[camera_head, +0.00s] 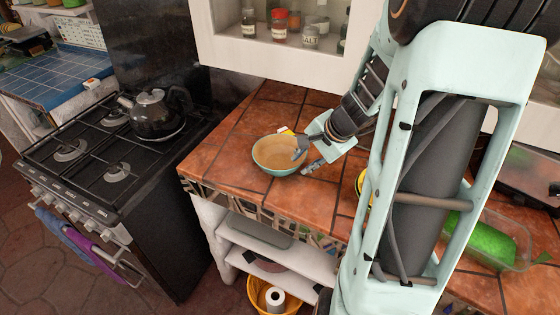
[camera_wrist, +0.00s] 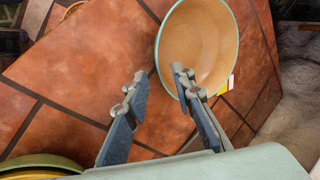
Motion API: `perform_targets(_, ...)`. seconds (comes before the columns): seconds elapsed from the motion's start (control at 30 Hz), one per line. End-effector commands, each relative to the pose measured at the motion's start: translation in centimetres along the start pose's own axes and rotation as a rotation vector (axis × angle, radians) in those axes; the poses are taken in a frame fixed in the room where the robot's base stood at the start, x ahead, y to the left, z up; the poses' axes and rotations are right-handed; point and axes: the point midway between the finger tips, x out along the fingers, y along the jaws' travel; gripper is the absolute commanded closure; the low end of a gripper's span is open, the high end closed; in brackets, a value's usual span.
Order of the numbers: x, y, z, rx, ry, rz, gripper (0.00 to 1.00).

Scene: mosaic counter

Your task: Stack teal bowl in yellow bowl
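The teal bowl (camera_head: 272,164), teal outside with a tan inside, stands upright on the tiled counter in the head view. It also shows large at the top of the wrist view (camera_wrist: 205,40). My gripper (camera_head: 304,158) is open at the bowl's right side. In the wrist view, one finger of my gripper (camera_wrist: 157,85) overlaps the bowl's inside and the other is outside the rim; contact cannot be told. The yellow bowl (camera_head: 360,184) is mostly hidden behind my arm. A yellowish bowl edge, likely the same one, shows at lower left of the wrist view (camera_wrist: 40,162).
A small yellow-and-white object (camera_head: 286,131) lies just behind the teal bowl. A stove with a black kettle (camera_head: 155,115) stands at the left. A clear container with a green item (camera_head: 492,243) is at the right. Counter tiles (camera_head: 225,155) left of the bowl are clear.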

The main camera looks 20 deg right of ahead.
Motion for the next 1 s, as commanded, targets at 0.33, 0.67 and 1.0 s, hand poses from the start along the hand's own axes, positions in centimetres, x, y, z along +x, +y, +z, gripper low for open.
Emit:
perform_targets(0.33, 3.5, -0.1, -0.3, 0.004, -0.002, 0.001, 0.77)
perform_targets(0.67, 5.3, -0.2, -0.4, 0.004, 0.000, -0.001, 0.77)
perform_targets(1.0, 5.3, -0.2, -0.3, 0.003, 0.000, -0.001, 1.00)
